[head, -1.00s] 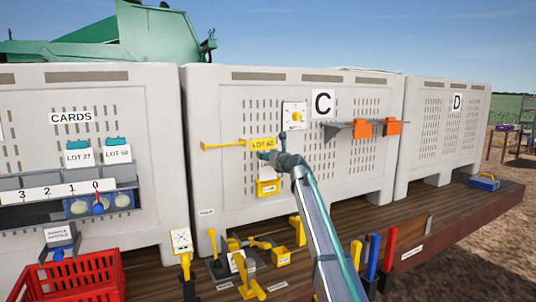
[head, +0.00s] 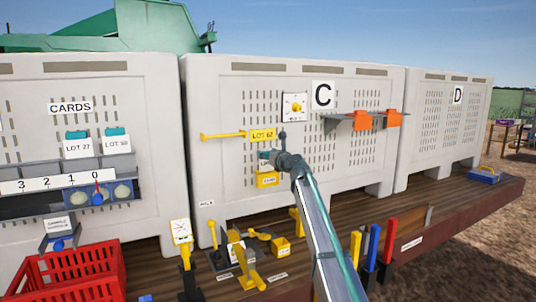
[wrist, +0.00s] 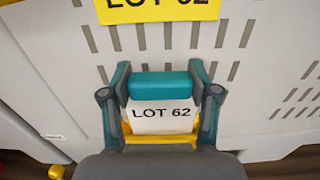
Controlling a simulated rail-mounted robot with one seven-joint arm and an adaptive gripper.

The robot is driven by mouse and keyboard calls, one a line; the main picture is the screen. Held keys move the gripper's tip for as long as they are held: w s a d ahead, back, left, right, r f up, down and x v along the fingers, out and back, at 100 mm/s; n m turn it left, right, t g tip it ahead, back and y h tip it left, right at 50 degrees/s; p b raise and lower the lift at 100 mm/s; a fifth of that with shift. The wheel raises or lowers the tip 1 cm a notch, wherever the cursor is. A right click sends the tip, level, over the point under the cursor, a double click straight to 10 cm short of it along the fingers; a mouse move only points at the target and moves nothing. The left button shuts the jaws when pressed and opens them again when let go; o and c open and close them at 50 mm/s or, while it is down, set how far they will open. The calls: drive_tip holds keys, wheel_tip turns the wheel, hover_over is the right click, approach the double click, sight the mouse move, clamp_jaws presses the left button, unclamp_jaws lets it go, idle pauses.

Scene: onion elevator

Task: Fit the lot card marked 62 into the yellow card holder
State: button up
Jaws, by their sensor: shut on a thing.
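The lot card marked 62 (wrist: 161,113) is white with a teal top grip and hangs upright in my gripper (wrist: 161,87). My gripper is shut on the teal grip, with one finger on each side. The yellow card holder (head: 267,180) is on the front of bin C, just below my gripper. In the wrist view a yellow strip of the holder (wrist: 160,139) crosses the card's lower part. My gripper hides the holder's lower part there. I cannot tell how deep the card sits in it. In the head view my gripper (head: 266,157) partly hides the card.
A yellow LOT 62 sign (head: 262,134) on a yellow arm is just above my gripper. A white dial plate (head: 293,106) and orange clips (head: 362,120) are on bin C. Cards LOT 27 (head: 78,146) and another (head: 117,143) hang on the left bin. Yellow levers stand on the deck below.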

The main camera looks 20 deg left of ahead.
drive_tip(key=o, duration=1.2)
